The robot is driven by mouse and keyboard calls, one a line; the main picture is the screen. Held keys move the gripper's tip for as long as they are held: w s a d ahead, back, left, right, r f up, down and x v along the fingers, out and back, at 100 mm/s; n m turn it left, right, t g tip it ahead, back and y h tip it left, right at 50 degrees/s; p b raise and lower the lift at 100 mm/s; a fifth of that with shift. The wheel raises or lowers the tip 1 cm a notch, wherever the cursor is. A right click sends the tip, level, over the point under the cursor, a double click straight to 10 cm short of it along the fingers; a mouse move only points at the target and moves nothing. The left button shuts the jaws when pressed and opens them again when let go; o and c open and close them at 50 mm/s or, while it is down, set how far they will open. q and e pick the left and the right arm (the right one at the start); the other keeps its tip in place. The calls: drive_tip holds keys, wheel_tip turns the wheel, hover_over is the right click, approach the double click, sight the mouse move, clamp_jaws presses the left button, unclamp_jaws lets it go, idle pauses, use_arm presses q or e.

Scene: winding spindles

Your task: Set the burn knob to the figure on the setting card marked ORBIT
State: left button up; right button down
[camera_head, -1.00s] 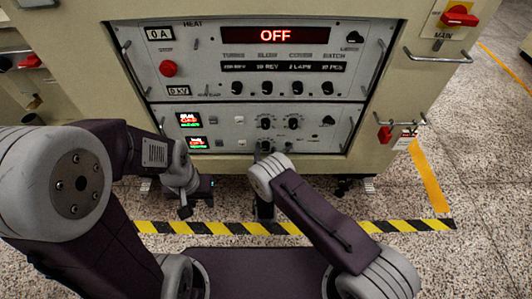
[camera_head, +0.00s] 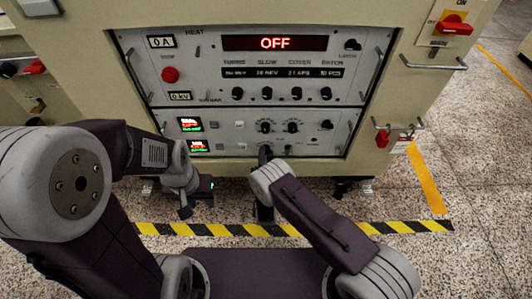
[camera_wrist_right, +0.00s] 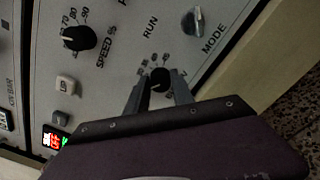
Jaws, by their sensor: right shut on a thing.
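In the right wrist view, my right gripper (camera_wrist_right: 158,92) is shut on a small dark knob (camera_wrist_right: 159,77) with small marks around it, too small to read. In the head view, my right gripper (camera_head: 264,155) is at the bottom edge of the control panel (camera_head: 225,142), with the knob hidden behind it. I cannot read a BURN label by this knob. I do not make out a card marked ORBIT. My left gripper (camera_head: 186,205) hangs low in front of the machine, away from the panel; its jaws are unclear.
A SPEED % knob (camera_wrist_right: 78,37) and a MODE knob (camera_wrist_right: 195,22) are near the held knob. The display (camera_head: 275,43) reads OFF above a row of several knobs. A red button (camera_head: 170,75) is at left. A MAIN switch (camera_head: 454,28) is at upper right.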

drive_tip(key=shift+a+f+m+p, duration=0.1)
drive_tip(key=shift+m+p, duration=2.4)
drive_tip(key=shift+m, duration=3.9)
drive_tip(key=shift+f+m+p, duration=0.1)
drive_tip(key=shift+m+p, duration=2.4)
drive_tip(key=shift+m, duration=3.9)
drive_tip(key=c, duration=1.1)
unclamp_jaws()
